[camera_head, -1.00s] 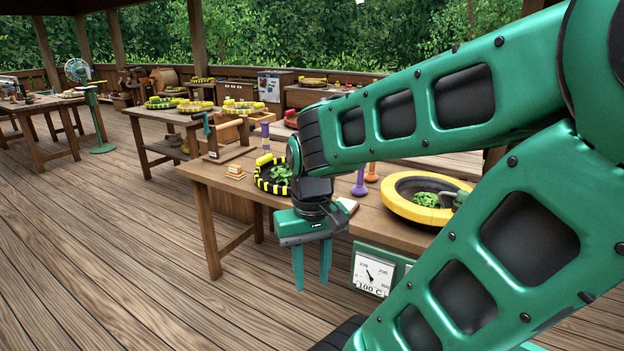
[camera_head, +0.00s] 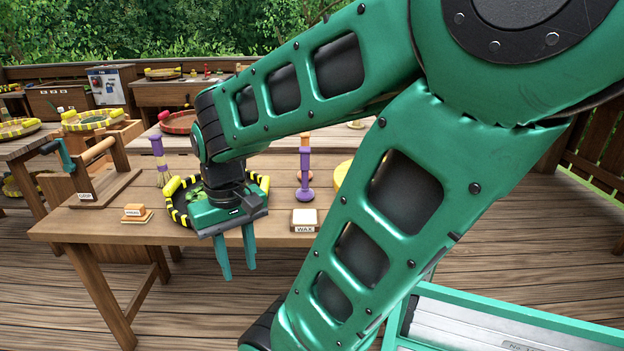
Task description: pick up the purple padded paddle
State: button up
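A second upright piece with a purple top (camera_head: 157,146) and yellowish lower part stands behind and left of my gripper. My gripper (camera_head: 238,271) points down in front of the table's near edge. Its two green fingers are apart with nothing between them. My wrist hides part of the black-and-yellow striped round pan (camera_head: 176,211) behind it.
A white block labelled WAX (camera_head: 304,219) lies near the table's (camera_head: 110,221) front edge. A yellow rim (camera_head: 342,174) shows partly behind my arm. A green-framed metal tray (camera_head: 500,318) is at lower right.

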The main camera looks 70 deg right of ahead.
aim_at(303, 194)
jog(key=z, duration=0.6)
jog(key=i, duration=0.9)
jog(key=z, duration=0.55)
